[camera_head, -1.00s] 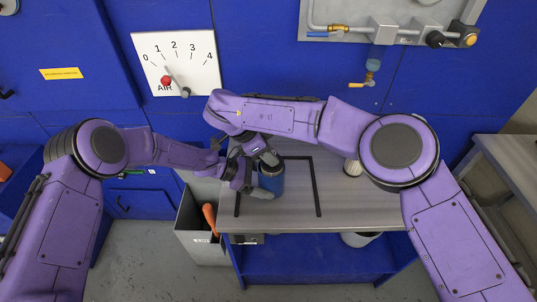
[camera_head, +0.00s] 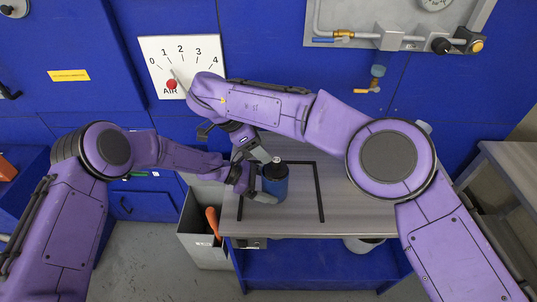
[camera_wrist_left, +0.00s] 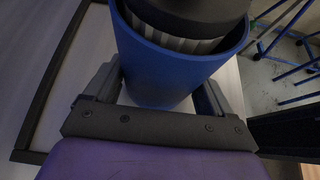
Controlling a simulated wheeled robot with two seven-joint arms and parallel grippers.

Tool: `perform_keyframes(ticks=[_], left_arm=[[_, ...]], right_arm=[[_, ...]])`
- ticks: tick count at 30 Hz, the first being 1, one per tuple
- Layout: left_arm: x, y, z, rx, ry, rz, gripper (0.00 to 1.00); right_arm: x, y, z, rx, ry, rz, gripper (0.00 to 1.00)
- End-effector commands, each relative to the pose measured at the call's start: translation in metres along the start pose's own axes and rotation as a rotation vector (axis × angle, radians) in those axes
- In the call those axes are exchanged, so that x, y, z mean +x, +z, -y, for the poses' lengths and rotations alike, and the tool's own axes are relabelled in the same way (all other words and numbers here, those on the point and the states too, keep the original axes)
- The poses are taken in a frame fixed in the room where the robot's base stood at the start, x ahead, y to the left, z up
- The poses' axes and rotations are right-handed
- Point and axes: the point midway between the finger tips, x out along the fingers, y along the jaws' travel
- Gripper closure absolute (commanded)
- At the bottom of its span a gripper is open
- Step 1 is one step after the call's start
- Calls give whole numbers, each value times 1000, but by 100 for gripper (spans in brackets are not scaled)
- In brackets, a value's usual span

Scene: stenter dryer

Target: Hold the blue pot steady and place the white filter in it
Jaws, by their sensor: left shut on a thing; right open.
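The blue pot (camera_head: 274,188) stands upright on the grey table, inside a black outline. My left gripper (camera_head: 262,187) is shut on the pot's wall, with a finger on either side in the left wrist view. The white filter (camera_wrist_left: 180,42) shows as a pleated white band under a dark cap inside the blue pot (camera_wrist_left: 165,70); its lower part is hidden by the pot wall. My right gripper (camera_head: 266,157) is open just above and behind the pot, close to the dark cap. Whether it touches the cap I cannot tell.
The grey table (camera_head: 290,228) has free room right of the pot. A grey bin (camera_head: 199,243) with an orange-handled item (camera_head: 212,221) stands left of the table. A wall panel with a gauge plate (camera_head: 184,65) and a pipe board (camera_head: 400,25) is behind.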

Motion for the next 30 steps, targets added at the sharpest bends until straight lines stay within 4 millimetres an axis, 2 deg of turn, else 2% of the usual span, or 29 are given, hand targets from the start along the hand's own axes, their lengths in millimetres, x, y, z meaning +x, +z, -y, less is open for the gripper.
perform_keyframes(ticks=[3, 9, 10, 11, 19, 23, 30], left_arm=[[0, -2, 1, -1, -1, -2, 33], [0, -1, 1, -1, -1, -2, 33], [0, -1, 1, -1, -1, -2, 6], [0, -1, 1, -1, -1, -2, 0], [-4, 0, 0, 0, 1, -1, 0], [-25, 0, -1, -1, 4, 0, 0], [-87, 0, -1, -1, 4, 0, 0]], right_arm=[[-8, 0, 0, 0, 1, 1, 46], [-8, 0, 0, 0, 2, 1, 46], [-8, 0, 0, 0, 2, 1, 46], [-8, 0, 0, 0, 2, 1, 46], [-8, 0, 0, 0, 1, 1, 46], [-8, 0, 0, 0, 1, 1, 46], [-8, 0, 0, 0, 1, 1, 46]])
